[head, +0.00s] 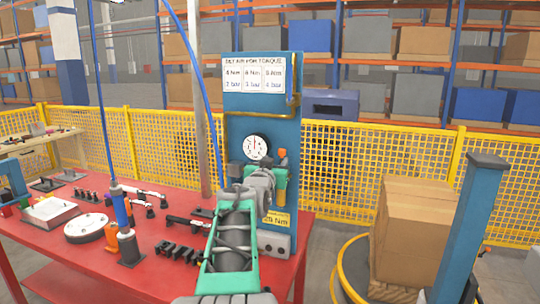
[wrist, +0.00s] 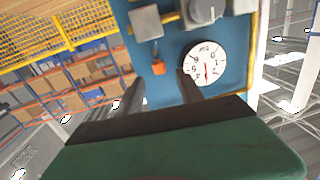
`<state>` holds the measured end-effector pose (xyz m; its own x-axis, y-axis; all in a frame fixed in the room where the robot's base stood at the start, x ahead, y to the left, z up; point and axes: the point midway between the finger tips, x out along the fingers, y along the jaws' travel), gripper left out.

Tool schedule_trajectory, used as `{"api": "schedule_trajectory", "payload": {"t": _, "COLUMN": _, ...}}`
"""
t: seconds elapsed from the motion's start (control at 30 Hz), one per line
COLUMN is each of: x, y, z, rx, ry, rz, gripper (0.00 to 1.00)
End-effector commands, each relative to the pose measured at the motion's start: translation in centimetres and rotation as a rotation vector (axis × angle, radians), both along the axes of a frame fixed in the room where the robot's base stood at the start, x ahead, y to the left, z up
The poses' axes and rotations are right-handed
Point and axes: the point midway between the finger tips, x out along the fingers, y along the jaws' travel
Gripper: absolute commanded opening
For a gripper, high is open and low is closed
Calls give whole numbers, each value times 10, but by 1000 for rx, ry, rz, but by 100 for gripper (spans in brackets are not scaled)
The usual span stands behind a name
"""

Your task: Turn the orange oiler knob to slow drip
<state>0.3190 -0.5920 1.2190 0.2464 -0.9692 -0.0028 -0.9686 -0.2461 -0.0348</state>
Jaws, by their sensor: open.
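The orange oiler knob (head: 282,153) shows on the blue panel (head: 263,120), right of the white pressure gauge (head: 255,147). In the wrist view, the small orange knob (wrist: 158,67) appears between and beyond my two dark fingertips, with a grey block (wrist: 147,22) beside it. My gripper (wrist: 159,80) is open, with one finger on each side of the knob in the picture. I see no contact, and the remaining distance is hard to judge. In the head view my green gripper body (head: 281,190) is in front of the panel, and its fingers cannot be made out.
A red table (head: 60,245) holds several tools and fittings to the left of my arm. A blue hose (head: 205,80) hangs before the panel's left edge. Cardboard boxes (head: 415,235) stand at right near a blue post (head: 470,230). A yellow mesh fence (head: 345,160) runs behind.

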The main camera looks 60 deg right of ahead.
Motion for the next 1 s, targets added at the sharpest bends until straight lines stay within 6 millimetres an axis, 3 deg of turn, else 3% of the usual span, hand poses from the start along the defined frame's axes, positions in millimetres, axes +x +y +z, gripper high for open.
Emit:
{"api": "schedule_trajectory", "payload": {"t": 0.43, "x": 18, "y": -67, "z": 3, "rx": -5, "ry": 6, "rz": -1, "gripper": 44}}
{"api": "schedule_trajectory", "payload": {"t": 0.77, "x": 20, "y": -73, "z": 1, "rx": -6, "ry": 6, "rz": -1, "gripper": 44}}
{"api": "schedule_trajectory", "payload": {"t": 1.0, "x": 20, "y": -73, "z": 1, "rx": -4, "ry": 5, "rz": -1, "gripper": 25}}
